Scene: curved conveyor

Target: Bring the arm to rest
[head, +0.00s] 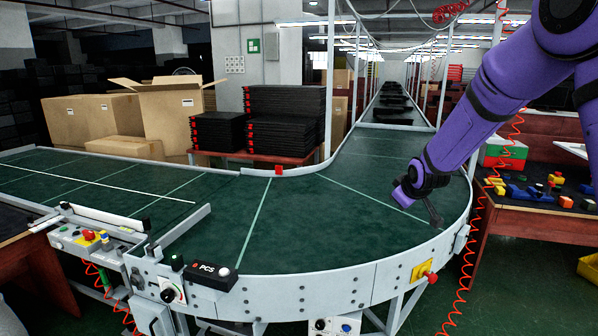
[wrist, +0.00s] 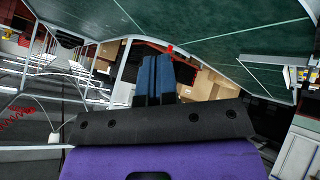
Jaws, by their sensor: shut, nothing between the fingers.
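My purple arm comes in from the upper right of the head view. My gripper (head: 437,217) is over the right side of the curved conveyor (head: 320,215), near its outer rim. In the wrist view my gripper's fingers (wrist: 154,62) are together, with nothing held. The green belt surface near my gripper is bare.
A table with colourful blocks (head: 545,194) stands at the right. A control box labelled PCS (head: 208,272) and a red button (head: 431,277) are on the conveyor's front edge. Cardboard boxes (head: 172,115) and black stacked trays (head: 285,119) stand behind. The belt is clear.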

